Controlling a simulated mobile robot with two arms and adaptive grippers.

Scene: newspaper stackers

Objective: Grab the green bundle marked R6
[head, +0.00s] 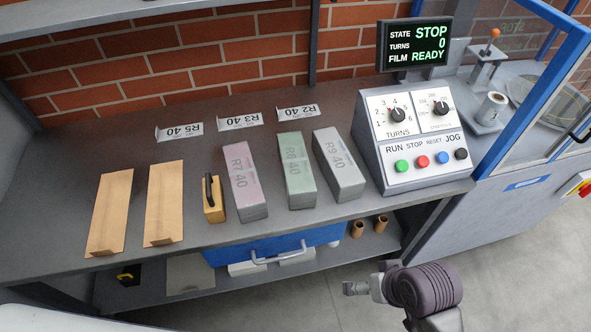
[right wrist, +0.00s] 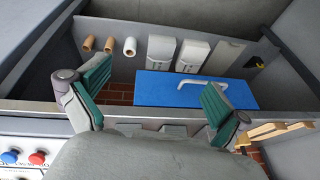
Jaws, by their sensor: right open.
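The green bundle (head: 296,170) lies on the grey workbench in the head view, between a pink bundle (head: 244,180) marked R7 40 and a grey bundle (head: 338,164) marked R9 40. The green one's mark looks like R8 40, though the small digit is hard to tell from a 6. My right gripper (head: 356,288) is in front of the bench, below and right of the bundles and apart from them. In the right wrist view its green-padded fingers (right wrist: 155,103) are spread and empty. The green bundle cannot be made out there. My left gripper is not in view.
A control box (head: 410,135) stands right of the bundles. Paper labels (head: 240,122) lie behind. A blue case (head: 265,250) and brown tubes (head: 382,223) are under the bench's front edge.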

